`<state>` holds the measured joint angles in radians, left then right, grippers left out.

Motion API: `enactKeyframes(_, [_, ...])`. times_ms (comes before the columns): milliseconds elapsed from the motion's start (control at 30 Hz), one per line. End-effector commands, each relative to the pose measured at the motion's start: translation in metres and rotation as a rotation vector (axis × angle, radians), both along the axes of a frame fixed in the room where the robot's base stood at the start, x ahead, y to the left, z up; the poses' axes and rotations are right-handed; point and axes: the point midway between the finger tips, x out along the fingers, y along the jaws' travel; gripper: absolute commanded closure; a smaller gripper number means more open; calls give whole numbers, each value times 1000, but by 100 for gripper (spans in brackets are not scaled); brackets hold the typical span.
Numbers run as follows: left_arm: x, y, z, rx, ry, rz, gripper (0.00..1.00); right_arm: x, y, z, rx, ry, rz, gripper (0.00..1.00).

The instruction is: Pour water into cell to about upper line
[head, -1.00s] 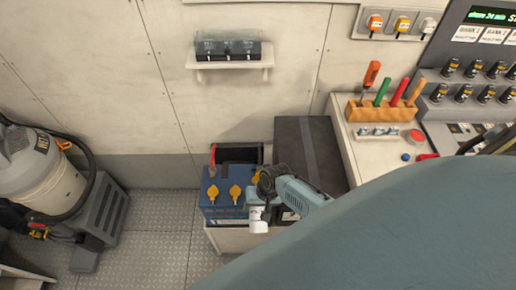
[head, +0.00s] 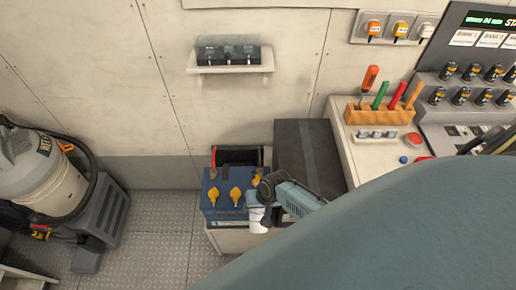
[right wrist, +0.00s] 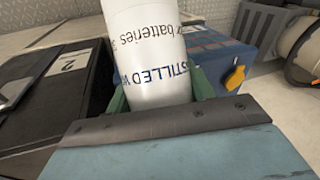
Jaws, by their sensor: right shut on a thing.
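The blue battery (head: 222,210) stands at the centre of the head view, with yellow caps (head: 235,196) on its top. Its blue side also shows in the right wrist view (right wrist: 215,48), with one yellow cap (right wrist: 236,78). My right gripper (head: 264,192) is at the battery's right front corner, shut on a white distilled-water bottle (right wrist: 150,60). The bottle (head: 258,222) shows only in part below the gripper in the head view. Its spout, its water level and the cell openings cannot be made out. My left gripper is not in view.
A black-lidded box (head: 308,150) stands right of the battery. A bench with a tool rack (head: 383,113) and a control panel are at the right. A wall shelf (head: 230,69) is above. A vacuum-like canister (head: 45,175) stands left; floor between is clear.

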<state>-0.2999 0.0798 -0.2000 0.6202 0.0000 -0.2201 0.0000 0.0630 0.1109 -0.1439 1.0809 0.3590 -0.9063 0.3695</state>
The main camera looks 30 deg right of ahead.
Motion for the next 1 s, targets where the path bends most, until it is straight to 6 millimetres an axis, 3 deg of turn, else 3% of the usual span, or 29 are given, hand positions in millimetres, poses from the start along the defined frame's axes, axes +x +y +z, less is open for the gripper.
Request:
enactKeyframes(167, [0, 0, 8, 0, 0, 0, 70, -1, 1, 4, -26, -42, -1, 100])
enactKeyframes(333, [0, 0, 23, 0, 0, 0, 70, -2, 2, 15, -119, -197, 1, 100])
enactKeyframes(467, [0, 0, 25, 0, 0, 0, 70, -1, 2, 19, -181, -300, 0, 100])
enactKeyframes(733, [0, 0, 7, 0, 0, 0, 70, -1, 2, 25, -296, -491, -6, 100])
enactKeyframes(1000, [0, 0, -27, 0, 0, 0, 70, 0, 2, 32, -397, -657, -5, 100])
